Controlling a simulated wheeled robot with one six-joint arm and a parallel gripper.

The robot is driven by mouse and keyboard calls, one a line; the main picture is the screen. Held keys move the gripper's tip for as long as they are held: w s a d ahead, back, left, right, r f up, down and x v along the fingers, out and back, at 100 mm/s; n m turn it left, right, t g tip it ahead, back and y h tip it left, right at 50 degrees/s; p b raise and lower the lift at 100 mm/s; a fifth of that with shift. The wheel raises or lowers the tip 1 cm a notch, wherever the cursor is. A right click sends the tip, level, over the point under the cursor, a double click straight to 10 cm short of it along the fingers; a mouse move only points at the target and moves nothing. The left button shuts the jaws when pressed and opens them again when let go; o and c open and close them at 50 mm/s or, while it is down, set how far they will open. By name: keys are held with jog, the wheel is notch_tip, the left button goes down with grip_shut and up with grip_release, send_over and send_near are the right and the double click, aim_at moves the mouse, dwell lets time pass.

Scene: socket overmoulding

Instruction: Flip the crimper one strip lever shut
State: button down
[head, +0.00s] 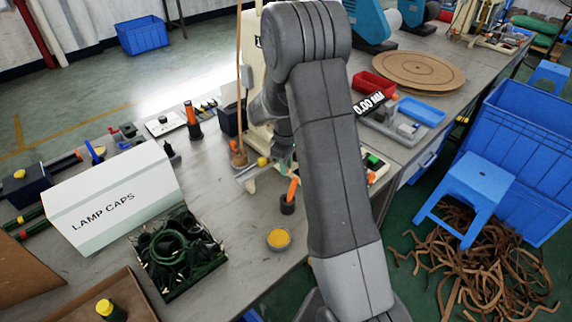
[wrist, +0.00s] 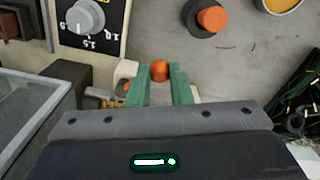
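A lever with an orange-red ball knob (wrist: 160,70) shows at the middle of the wrist view; I take it to be the strip lever. My gripper (wrist: 161,82) has its two green fingers apart, one on each side of the knob. Whether they touch the knob is not clear. A cream part of the machine (wrist: 125,72) lies beside the left finger. The machine, which I take to be crimper one, shows as a cream body (head: 258,75) in the head view. My arm hides much of it and the lever there. A green fingertip (head: 284,150) just shows beside my arm.
A dial panel (wrist: 90,18) is close at upper left in the wrist view. An orange-handled tool in a black holder (head: 288,202) and a yellow-filled bowl (head: 278,239) stand near the front edge. The lamp caps box (head: 120,195) and a dark wire tray (head: 178,250) are at left.

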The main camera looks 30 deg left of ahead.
jog(key=shift+s+a+m+b, duration=0.2)
jog(key=shift+a+m+b, duration=0.2)
jog(key=shift+m, duration=0.2)
jog(key=shift+s+a+m+b, duration=0.1)
jog(key=shift+a+m+b, duration=0.2)
jog(key=shift+m, duration=0.4)
jog(key=shift+s+a+m+b, duration=0.15)
jog(key=shift+a+m, duration=0.15)
jog(key=shift+m, duration=0.4)
jog(key=c, duration=1.3)
grip_release()
notch_tip(320, 180, up, 14)
jog(key=b, duration=0.1)
